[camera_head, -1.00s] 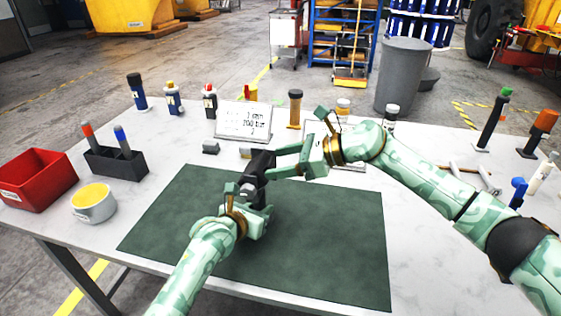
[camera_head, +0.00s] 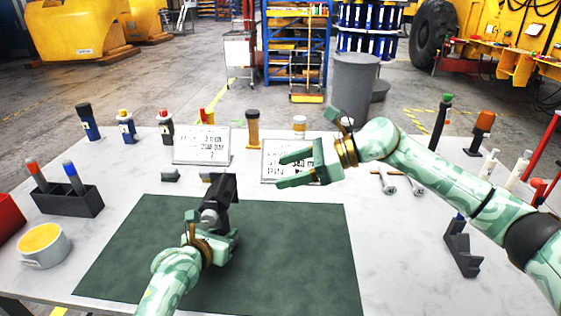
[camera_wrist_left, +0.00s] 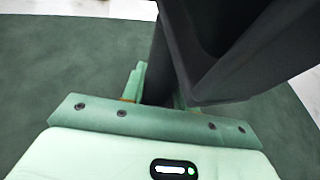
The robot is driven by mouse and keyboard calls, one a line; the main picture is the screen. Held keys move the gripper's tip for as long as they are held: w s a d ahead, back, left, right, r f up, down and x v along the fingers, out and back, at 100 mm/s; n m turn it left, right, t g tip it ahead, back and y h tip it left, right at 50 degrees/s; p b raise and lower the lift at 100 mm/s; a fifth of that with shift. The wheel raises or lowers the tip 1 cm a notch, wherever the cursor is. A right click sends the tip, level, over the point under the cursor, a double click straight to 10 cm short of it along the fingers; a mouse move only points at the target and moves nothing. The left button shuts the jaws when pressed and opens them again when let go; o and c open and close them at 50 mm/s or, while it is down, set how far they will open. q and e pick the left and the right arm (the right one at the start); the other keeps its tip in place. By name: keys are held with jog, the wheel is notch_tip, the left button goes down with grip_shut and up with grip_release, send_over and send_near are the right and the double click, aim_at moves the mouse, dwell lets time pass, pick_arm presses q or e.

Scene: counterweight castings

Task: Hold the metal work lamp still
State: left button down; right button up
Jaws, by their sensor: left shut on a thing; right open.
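The metal work lamp (camera_head: 221,192) is dark grey to black, with a boxy head tilted upward above the green mat. My left gripper (camera_head: 213,222) is shut on its lower part, which the fingers partly hide. In the left wrist view the lamp (camera_wrist_left: 225,45) fills the upper middle, rising from between the fingers (camera_wrist_left: 155,90). My right gripper (camera_head: 285,171) is open and empty, to the right of the lamp and apart from it, in front of a white sign.
The green mat (camera_head: 290,260) is bare around the lamp. White signs (camera_head: 201,146) (camera_head: 272,168) stand behind it, with bottles and a small grey block (camera_head: 171,175). A black pen holder (camera_head: 70,202) and yellow-topped tin (camera_head: 42,246) are left; a dark bracket (camera_head: 462,250) is right.

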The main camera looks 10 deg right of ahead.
pick_arm(q)
jog(key=c, duration=1)
grip_release()
jog(key=shift+s, duration=0.1)
